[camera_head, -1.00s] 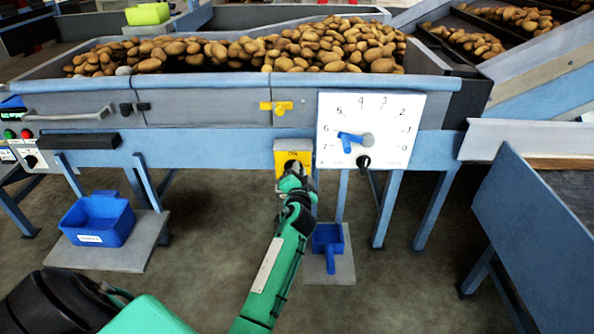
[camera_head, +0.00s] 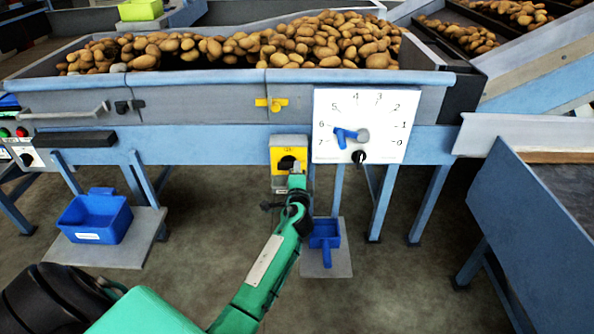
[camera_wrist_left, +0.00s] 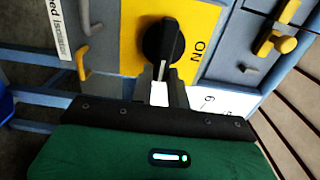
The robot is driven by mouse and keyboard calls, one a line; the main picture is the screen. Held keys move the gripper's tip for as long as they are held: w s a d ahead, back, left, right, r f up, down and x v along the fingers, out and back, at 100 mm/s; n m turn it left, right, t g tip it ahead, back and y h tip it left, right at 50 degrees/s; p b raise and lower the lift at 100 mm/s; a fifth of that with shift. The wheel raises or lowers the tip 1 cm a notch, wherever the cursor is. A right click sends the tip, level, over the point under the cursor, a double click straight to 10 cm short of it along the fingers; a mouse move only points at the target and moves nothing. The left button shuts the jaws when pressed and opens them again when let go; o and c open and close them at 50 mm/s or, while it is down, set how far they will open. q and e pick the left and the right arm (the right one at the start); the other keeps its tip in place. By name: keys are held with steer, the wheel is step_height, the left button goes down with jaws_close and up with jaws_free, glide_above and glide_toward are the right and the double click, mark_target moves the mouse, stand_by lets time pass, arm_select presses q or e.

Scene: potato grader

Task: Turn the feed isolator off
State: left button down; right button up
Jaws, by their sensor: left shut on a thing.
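The feed isolator is a yellow plate (camera_head: 276,153) on a grey box under the hopper's blue beam. Its round black knob (camera_head: 287,163) also shows in the left wrist view (camera_wrist_left: 160,38), beside the "ON" mark and the "Feed Isolator" label (camera_wrist_left: 60,25). The knob's pale pointer line is turned about a quarter away from "ON", toward my gripper. My left gripper (camera_head: 297,170) is at the knob's lower right in the head view, shut on the knob's edge. In the wrist view its fingers (camera_wrist_left: 165,92) partly hide that edge. My right gripper is out of view.
A white dial plate (camera_head: 382,110) with a blue pointer stands right of the isolator. A yellow latch (camera_head: 271,103) is above it. The potato hopper (camera_head: 200,80) runs behind. A blue-sided table (camera_head: 530,225) is at right.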

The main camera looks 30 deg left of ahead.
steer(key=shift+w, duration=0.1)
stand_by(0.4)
arm_select(q)
steer(key=c, duration=1.4)
jaws_free()
steer(key=shift+o, duration=0.2)
steer(key=v, duration=1.3)
steer(key=shift+s+b, duration=0.35)
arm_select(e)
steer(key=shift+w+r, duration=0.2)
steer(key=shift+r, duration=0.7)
arm_select(q)
steer(key=shift+d, duration=0.15)
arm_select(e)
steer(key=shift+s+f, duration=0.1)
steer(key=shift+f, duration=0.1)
